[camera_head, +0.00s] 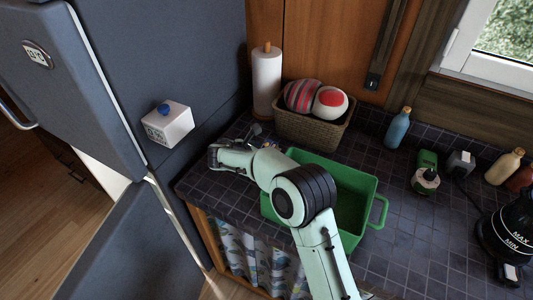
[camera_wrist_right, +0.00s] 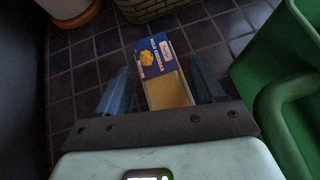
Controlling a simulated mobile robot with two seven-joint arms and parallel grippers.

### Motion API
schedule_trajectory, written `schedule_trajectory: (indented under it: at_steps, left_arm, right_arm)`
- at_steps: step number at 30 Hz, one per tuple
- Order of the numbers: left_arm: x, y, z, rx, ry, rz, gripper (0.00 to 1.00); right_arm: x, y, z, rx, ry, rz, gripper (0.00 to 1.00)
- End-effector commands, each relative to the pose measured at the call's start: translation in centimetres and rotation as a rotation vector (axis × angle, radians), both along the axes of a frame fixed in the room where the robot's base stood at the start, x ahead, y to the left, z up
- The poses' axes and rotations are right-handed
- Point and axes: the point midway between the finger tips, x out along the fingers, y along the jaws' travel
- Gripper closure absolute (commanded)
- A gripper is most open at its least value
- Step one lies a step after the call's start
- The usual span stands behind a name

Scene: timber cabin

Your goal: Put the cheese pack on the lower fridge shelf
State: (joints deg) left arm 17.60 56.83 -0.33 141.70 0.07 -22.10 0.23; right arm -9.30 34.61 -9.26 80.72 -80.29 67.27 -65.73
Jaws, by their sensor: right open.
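The cheese pack (camera_wrist_right: 155,60), a blue box with a yellow front, lies on the dark tiled counter in the right wrist view. It sits between the two open blue fingers of my right gripper (camera_wrist_right: 162,88), with no visible grip on it. In the head view my right arm reaches to the counter's left end. It hides most of the gripper and the pack there. The blue-grey fridge (camera_head: 185,50) stands at the left, with its upper door (camera_head: 70,85) and lower door (camera_head: 135,250). Its shelves are not visible. My left gripper is out of view.
A green crate (camera_head: 376,185) stands right of the pack; its handle is close to the right finger. A wicker basket (camera_head: 310,133) with balls and a paper towel roll (camera_head: 266,80) are behind. Bottles (camera_head: 397,128) stand farther right.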

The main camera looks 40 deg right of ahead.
Motion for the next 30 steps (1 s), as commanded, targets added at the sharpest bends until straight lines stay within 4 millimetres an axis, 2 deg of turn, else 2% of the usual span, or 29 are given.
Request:
schedule_trajectory:
  at_steps: [6,7,12,14,15,23,26,30]
  left_arm:
    - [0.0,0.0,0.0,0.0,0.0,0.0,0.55]
    - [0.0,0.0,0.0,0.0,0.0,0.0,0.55]
    - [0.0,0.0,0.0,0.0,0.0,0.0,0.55]
    - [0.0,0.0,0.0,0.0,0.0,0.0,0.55]
    - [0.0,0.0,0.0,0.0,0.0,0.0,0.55]
    - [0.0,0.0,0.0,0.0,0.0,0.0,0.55]
    - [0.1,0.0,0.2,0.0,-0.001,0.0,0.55]
    - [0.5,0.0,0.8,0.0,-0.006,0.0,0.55]
  right_arm:
    - [0.1,-0.1,-0.1,0.0,-0.001,0.001,0.32]
    - [0.1,-0.1,-0.1,0.0,-0.001,0.0,0.35]
    - [0.0,-0.1,-0.1,0.0,-0.001,0.001,0.9]
    - [0.0,-0.1,-0.1,0.001,0.0,0.0,0.92]
    - [0.1,-0.1,0.0,-0.001,-0.002,0.0,0.99]
    - [0.1,-0.1,0.2,0.0,-0.001,0.0,0.99]
    - [0.1,-0.1,1.4,0.0,-0.004,0.001,0.99]
    - [0.2,-0.1,4.4,0.001,-0.009,-0.001,0.99]
